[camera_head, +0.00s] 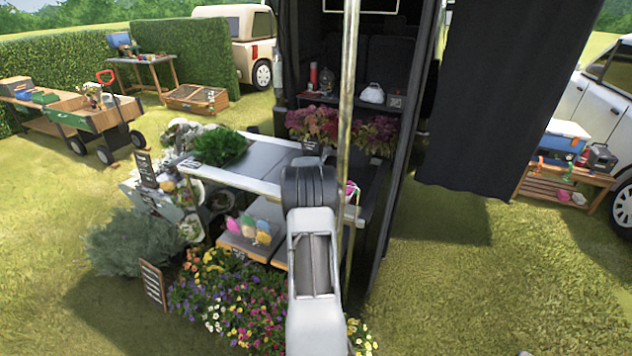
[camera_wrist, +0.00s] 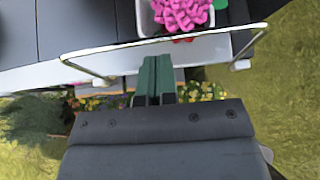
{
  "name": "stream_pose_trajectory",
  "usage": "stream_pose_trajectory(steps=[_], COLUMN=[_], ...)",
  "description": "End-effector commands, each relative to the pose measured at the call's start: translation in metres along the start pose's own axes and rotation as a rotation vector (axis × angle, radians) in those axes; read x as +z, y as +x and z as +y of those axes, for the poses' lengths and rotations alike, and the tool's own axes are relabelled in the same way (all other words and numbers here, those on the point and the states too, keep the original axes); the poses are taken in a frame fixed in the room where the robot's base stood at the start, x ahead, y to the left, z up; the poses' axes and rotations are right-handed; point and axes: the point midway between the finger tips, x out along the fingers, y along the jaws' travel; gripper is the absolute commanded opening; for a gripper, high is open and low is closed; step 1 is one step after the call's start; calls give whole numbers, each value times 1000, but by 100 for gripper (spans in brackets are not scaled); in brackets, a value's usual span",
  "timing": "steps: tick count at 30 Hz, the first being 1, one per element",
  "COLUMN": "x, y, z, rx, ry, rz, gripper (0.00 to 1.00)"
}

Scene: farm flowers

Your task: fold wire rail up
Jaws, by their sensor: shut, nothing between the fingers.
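The wire rail (camera_wrist: 100,50) is a thin pale metal bar crossing the wrist view, with a bent leg at each end meeting the edge of the grey counter (camera_wrist: 60,76). My gripper (camera_wrist: 157,62) has dark green fingers, shut together and empty. In the wrist view the fingertips lie just below the middle of the bar, close to it. Whether they touch it, I cannot tell. In the head view my arm hides the gripper and most of the counter's right end.
Potted flowers (camera_head: 232,300) and a shelf with coloured items (camera_head: 248,230) are below the counter. A pole (camera_head: 348,90) and dark curtain (camera_head: 480,110) stand to the right.

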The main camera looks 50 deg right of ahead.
Motion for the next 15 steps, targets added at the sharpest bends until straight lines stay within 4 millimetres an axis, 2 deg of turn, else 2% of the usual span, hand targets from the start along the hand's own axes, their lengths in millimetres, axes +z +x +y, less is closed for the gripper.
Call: stream_pose_trajectory(steps=[6,15], x=[23,42], y=[-42,-79], z=[0,1], rx=[1,1], ry=[1,-1], rz=[-2,1], gripper=[0,0])
